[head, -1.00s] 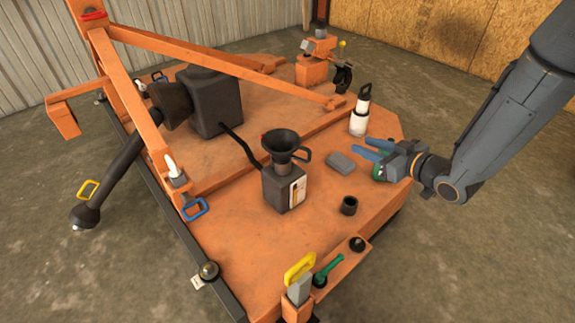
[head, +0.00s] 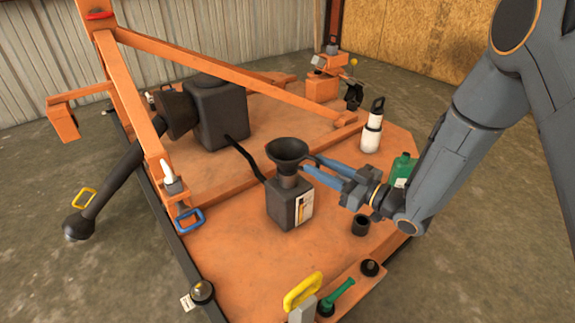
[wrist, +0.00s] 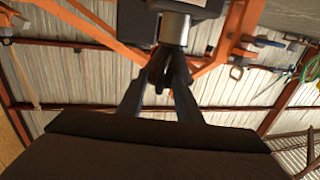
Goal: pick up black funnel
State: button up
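The black funnel (head: 287,150) stands upright with its wide mouth up and its spout in the neck of a dark can (head: 289,203). Its handle loop is on the right side. My gripper (head: 311,163) reaches in from the right, its two blue fingers apart with their tips at the funnel's handle. In the wrist view, my fingers (wrist: 160,88) show on either side of a dark piece that looks like the handle. Contact between fingers and handle cannot be told.
A short black cup (head: 360,225) is below my gripper. An orange beam (head: 230,70) crosses behind the funnel. A large dark container (head: 218,112) stands at the back left.

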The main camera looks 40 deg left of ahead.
jog(key=shift+a, duration=0.6)
grip_shut()
